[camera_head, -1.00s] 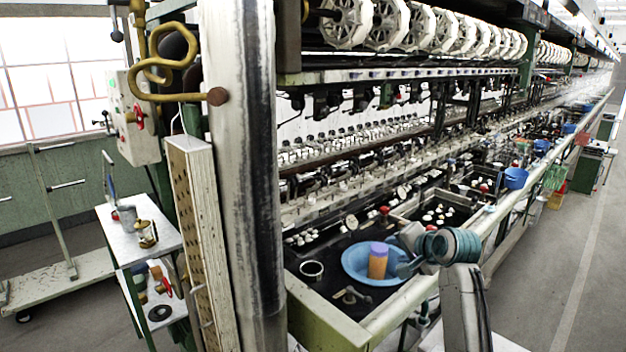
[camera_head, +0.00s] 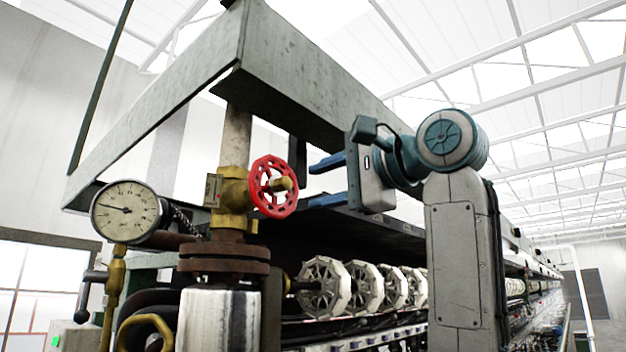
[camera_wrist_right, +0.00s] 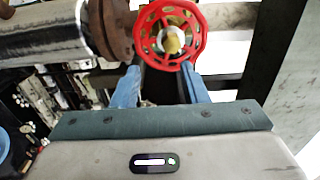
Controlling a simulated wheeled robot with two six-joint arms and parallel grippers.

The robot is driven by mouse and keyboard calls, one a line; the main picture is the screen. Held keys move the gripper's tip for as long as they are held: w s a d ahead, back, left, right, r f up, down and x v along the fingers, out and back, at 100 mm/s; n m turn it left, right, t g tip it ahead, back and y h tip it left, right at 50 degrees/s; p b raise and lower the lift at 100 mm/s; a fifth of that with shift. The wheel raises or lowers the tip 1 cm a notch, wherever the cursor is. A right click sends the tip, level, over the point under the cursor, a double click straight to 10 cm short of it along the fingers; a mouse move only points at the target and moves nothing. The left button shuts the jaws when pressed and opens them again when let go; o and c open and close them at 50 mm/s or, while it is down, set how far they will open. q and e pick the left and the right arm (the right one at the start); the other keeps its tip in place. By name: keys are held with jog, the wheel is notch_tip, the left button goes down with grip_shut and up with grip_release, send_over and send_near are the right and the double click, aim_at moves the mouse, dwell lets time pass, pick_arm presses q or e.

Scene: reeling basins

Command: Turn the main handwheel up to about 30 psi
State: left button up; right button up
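The red main handwheel (camera_head: 258,202) sits on a brass valve (camera_head: 233,188) above a rusty flange on the pipe. The round pressure gauge (camera_head: 127,211) is to its left; its needle points left and slightly up, and the small numbers are unreadable. My right gripper (camera_head: 311,184) is open and empty, with its two blue fingers pointing at the wheel from the right, a small gap short of it in the head view. In the right wrist view the handwheel (camera_wrist_right: 199,42) is just ahead of the fingertips (camera_wrist_right: 160,66). My left gripper is not in view.
A grey steel beam frame (camera_head: 300,95) runs above and behind the valve. White reels (camera_head: 325,288) line up below the gripper. A brass pipe (camera_head: 117,285) stands below the gauge.

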aim_at(289, 183)
jog(key=w+a+p, duration=0.1)
jog(key=w+a+r+p, duration=0.1)
jog(key=a, duration=0.1)
jog(key=w+a+p, duration=0.1)
jog(key=shift+a+r, duration=0.25)
jog(key=shift+r, duration=0.1)
jog(key=shift+w+a, duration=0.25)
jog(key=shift+a, duration=0.15)
jog(key=shift+d, duration=0.1)
jog(key=shift+d, duration=0.1)
